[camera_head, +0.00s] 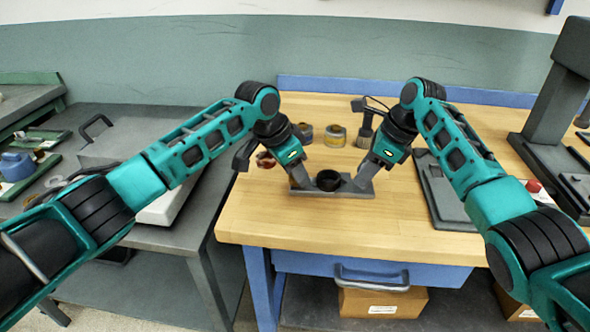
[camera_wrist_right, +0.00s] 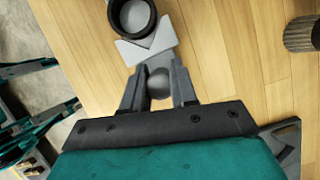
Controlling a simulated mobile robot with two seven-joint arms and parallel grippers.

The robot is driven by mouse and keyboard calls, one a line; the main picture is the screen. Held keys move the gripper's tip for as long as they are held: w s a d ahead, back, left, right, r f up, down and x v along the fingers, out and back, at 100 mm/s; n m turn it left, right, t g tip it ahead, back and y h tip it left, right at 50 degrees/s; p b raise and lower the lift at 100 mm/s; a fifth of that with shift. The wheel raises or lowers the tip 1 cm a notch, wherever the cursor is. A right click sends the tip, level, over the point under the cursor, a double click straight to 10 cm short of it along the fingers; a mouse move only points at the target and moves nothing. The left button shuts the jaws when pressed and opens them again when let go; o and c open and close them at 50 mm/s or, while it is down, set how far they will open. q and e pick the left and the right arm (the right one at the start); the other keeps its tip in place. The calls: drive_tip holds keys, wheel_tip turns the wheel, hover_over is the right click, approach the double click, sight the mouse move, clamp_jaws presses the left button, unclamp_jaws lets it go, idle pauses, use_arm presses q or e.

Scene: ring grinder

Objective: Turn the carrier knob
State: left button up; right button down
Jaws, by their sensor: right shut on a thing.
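The carrier is a grey plate (camera_head: 330,191) on the wooden bench, with a black ring (camera_head: 328,180) at its middle. In the right wrist view the ring (camera_wrist_right: 132,14) sits by a light grey V-shaped jaw (camera_wrist_right: 150,46). A rounded grey knob (camera_wrist_right: 159,84) lies at the near end of that jaw. My right gripper (camera_wrist_right: 158,72) is shut on the knob, one finger on each side; in the head view it (camera_head: 364,180) is at the carrier's right end. My left gripper (camera_head: 301,179) points down at the left end; its jaw opening cannot be made out.
Tape-like rolls (camera_head: 336,136) and a brush-like tool (camera_head: 366,125) stand behind the carrier. A dark grey device (camera_head: 445,195) lies to the right, near a tall machine (camera_head: 560,110). The bench front (camera_head: 350,235) is clear. A grey side table (camera_head: 180,215) stands left.

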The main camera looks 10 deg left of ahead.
use_arm(q)
drive_tip(key=c, duration=0.6)
drive_tip(key=shift+o, duration=0.2)
drive_tip(key=shift+m, duration=0.4)
drive_tip(key=m+g, duration=0.1)
drive_tip(key=m, duration=0.1)
drive_tip(key=m+g, duration=0.1)
drive_tip(key=m, duration=0.1)
drive_tip(key=shift+w+m+h, duration=0.15)
drive_tip(key=shift+m+h, duration=0.15)
drive_tip(key=shift+h, duration=0.1)
drive_tip(key=m, duration=0.1)
drive_tip(key=m+g, duration=0.1)
drive_tip(key=m, duration=0.2)
drive_tip(key=shift+w+r+m+g, duration=0.15)
drive_tip(key=shift+w+m+g, duration=0.1)
drive_tip(key=shift+m+g, duration=0.15)
drive_tip(key=shift+s+m, duration=0.1)
drive_tip(key=shift+m, duration=0.4)
drive_tip(key=o, duration=1.1)
drive_tip(key=v, duration=0.7)
drive_tip(key=shift+a+r, duration=0.15)
